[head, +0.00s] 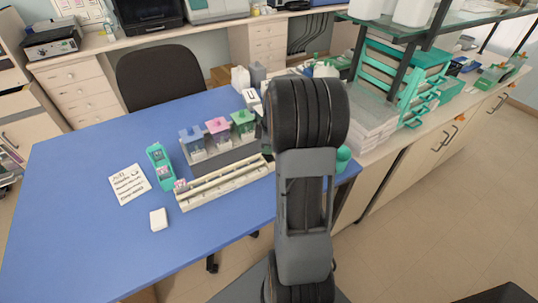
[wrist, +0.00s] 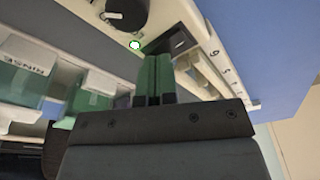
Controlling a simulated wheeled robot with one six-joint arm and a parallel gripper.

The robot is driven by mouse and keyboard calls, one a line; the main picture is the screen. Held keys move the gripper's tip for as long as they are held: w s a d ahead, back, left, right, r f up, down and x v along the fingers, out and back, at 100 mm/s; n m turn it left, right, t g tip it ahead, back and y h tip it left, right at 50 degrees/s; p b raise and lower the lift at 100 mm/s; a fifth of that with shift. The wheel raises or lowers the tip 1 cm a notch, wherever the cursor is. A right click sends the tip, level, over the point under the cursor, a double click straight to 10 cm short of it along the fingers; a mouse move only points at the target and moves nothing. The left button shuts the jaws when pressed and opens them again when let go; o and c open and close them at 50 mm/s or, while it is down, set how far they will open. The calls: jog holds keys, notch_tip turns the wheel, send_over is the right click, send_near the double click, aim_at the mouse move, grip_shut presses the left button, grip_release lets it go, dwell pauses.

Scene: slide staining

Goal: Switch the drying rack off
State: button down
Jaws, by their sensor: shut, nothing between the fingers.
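The drying rack (head: 222,186) is a long cream slotted unit on the blue table in the head view. In the wrist view its cream end panel (wrist: 172,14) carries a black knob (wrist: 127,14), a small bright green-ringed lamp (wrist: 134,44) and a black rocker switch (wrist: 180,42) with a white mark. The lamp looks lit. My gripper (wrist: 155,62) is shut and empty, its tips just beside the switch and below the lamp in the picture. I cannot tell whether the tips touch the switch. In the head view my arm hides the gripper and the panel.
Staining jars with blue (head: 192,142), pink (head: 218,133) and green (head: 243,123) lids stand in a grey holder behind the rack. A teal slide holder (head: 160,167), a handwritten note (head: 129,184) and a white block (head: 158,219) lie to the left. The table's left side is clear.

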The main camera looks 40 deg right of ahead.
aim_at(269, 158)
jog(key=shift+r+p, duration=2.15)
jog(key=shift+r, duration=1.25)
jog(key=shift+m, duration=0.8)
jog(key=m, duration=0.1)
jog(key=s+f+m, duration=0.1)
jog(key=m, duration=0.1)
jog(key=s+a+m, duration=0.1)
jog(key=shift+s+f+m+g, duration=0.1)
jog(key=shift+f+m+g, duration=0.05)
jog(key=shift+m+g, duration=0.15)
jog(key=s+a+r+m+t, duration=0.1)
jog(key=s+a+r, duration=0.2)
jog(key=a, duration=0.3)
jog(key=s+a+r+m+t+h, duration=0.1)
jog(key=s+a+r, duration=0.2)
jog(key=a, duration=0.4)
jog(key=s+a+r+m+t, duration=0.1)
jog(key=s+a+r+m, duration=0.1)
jog(key=a, duration=0.4)
jog(key=shift+s+a+r+t, duration=0.3)
jog(key=shift+s+r, duration=0.3)
jog(key=shift+s, duration=0.4)
